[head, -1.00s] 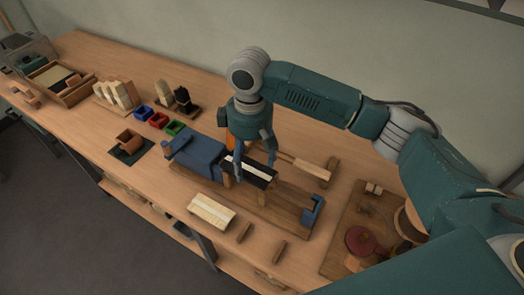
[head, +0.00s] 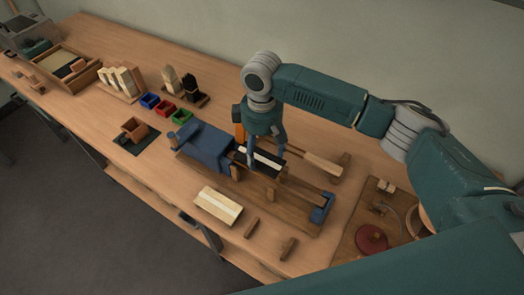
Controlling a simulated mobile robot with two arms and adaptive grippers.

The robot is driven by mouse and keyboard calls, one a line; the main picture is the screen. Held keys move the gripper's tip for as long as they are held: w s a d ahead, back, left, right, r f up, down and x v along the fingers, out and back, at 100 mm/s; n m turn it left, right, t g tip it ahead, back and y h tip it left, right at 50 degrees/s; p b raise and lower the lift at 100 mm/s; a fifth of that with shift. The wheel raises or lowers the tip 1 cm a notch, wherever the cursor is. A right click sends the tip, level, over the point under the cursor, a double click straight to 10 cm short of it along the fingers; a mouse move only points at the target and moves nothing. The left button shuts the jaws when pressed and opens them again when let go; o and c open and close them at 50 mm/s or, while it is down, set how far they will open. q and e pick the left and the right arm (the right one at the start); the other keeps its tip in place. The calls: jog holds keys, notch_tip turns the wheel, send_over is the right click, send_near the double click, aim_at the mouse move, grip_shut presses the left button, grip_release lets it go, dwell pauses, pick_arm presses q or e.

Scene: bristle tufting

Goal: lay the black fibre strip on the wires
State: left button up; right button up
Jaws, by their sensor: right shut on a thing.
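The black fibre strip (head: 269,169) has a pale band along it and lies over the middle of a long wooden jig. My right gripper (head: 267,166) comes down over the strip from above, with one finger on each side, and is shut on it. The strip is at or just above the jig; I cannot tell whether it touches. The wires are too thin to make out here. The jig has a large blue block (head: 205,146) at its left end and a small blue holder (head: 322,207) at its right end. My left gripper is out of view.
A pale fibre block (head: 218,206) and two small wooden bars (head: 252,228) lie in front of the jig. A wooden-handled tool (head: 322,164) lies behind it. Blue, red and green trays (head: 164,110) stand to the left. A wooden board (head: 350,245) with a dark red disc is at right.

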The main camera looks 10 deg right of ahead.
jog(key=shift+f, duration=0.3)
jog(key=shift+r, duration=0.1)
pick_arm(q)
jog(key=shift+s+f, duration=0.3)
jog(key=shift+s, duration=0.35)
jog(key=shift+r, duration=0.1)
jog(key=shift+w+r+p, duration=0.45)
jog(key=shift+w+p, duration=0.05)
jog(key=shift+p, duration=0.05)
pick_arm(e)
jog(key=shift+f+b, duration=0.3)
jog(key=shift+f, duration=1)
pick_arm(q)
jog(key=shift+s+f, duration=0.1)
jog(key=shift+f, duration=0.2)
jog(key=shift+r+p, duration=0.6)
